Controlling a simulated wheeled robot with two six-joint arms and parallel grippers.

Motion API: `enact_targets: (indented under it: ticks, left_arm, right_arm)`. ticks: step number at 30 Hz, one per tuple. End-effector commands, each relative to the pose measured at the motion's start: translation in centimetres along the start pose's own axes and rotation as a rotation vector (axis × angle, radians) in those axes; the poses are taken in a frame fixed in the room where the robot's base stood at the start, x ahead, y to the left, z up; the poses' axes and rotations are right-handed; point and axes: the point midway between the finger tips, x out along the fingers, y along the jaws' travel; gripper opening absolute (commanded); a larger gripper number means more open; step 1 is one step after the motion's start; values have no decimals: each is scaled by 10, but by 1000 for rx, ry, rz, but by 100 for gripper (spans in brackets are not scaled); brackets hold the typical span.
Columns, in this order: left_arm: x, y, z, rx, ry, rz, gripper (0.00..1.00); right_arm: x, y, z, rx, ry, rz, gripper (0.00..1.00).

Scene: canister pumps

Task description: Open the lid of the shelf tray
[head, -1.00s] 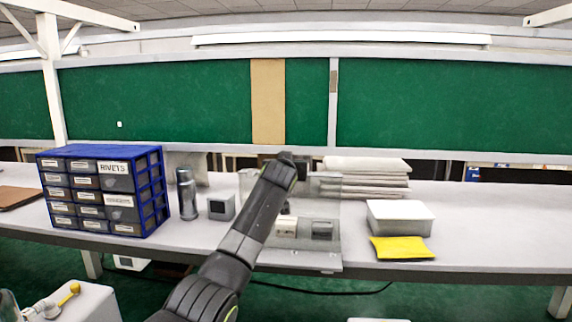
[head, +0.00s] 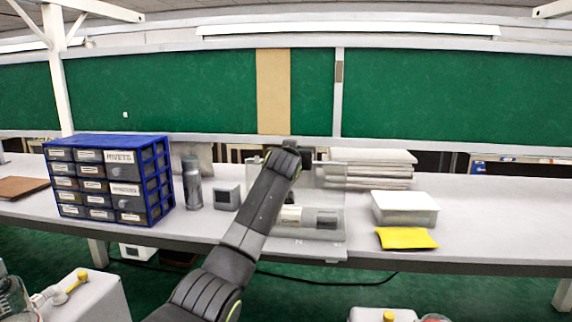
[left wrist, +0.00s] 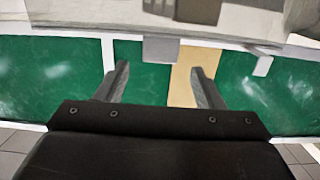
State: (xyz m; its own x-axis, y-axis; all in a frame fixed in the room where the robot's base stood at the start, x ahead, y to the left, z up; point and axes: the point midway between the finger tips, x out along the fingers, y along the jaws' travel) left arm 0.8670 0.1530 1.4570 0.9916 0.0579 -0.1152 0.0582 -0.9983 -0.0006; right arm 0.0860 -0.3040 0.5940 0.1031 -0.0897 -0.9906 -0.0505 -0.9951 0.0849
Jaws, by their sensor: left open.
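A clear-walled tray (head: 325,249) stands on the bench at the middle of the head view, with a pale item and a dark item (head: 326,219) inside. I take it for the shelf tray; its lid is hard to make out. My left arm crosses in front of its left part, and the wrist ends above it, the fingers hidden there. In the left wrist view my left gripper (left wrist: 160,86) is open with nothing between its fingers. A pale surface with dark items (left wrist: 197,9) shows beyond them at the top edge. My right gripper is not in view.
A blue drawer cabinet (head: 112,141), a grey cylinder (head: 191,183) and a small grey box (head: 227,196) stand left of the tray. A white lidded box (head: 404,208), a yellow packet (head: 405,238) and a stack of pale sheets (head: 368,169) are to its right. The bench's far right is clear.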

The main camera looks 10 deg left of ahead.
Motion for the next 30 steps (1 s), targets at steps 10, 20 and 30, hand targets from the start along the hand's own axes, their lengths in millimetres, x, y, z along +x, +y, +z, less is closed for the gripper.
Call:
enact_targets:
  ticks: [10, 20, 30]
  left_arm:
    - [-38, 0, 4, -1, 3, 2, 62]
    - [-84, 0, 3, -1, 5, 2, 62]
    - [-138, 0, 2, -1, 7, 2, 62]
  right_arm:
    - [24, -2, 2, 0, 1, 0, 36]
    - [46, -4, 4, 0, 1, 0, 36]
    - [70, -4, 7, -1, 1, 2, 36]
